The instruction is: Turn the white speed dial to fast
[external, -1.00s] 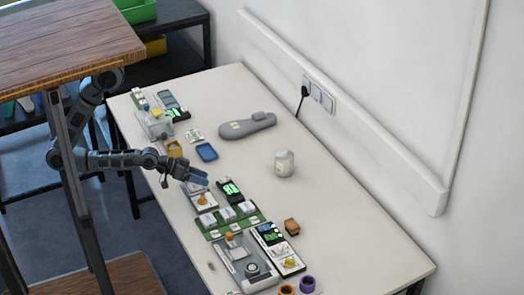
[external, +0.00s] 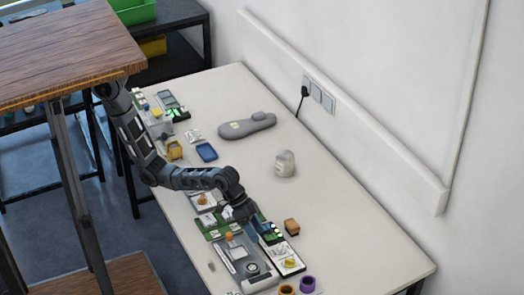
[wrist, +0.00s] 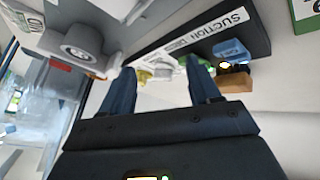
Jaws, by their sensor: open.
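My gripper (external: 248,226) is open above the black and white control panel (external: 287,260) at the near part of the table. In the wrist view its two dark blue fingers (wrist: 161,82) are apart. A small whitish knob (wrist: 163,69), possibly the speed dial, shows between and beyond the fingertips, beside a yellow knob (wrist: 143,76). I cannot tell whether the fingers touch it, and its setting is not readable. In the external view the arm hides part of the panel, and I cannot make out the white dial there.
A grey machine (external: 240,256) with a round part stands left of the panel. A brown block (external: 291,226) sits just right of it. Orange (external: 287,289) and purple rings (external: 307,284) lie at the near end. A white jar (external: 285,163) and grey insole shape (external: 247,126) stand farther back.

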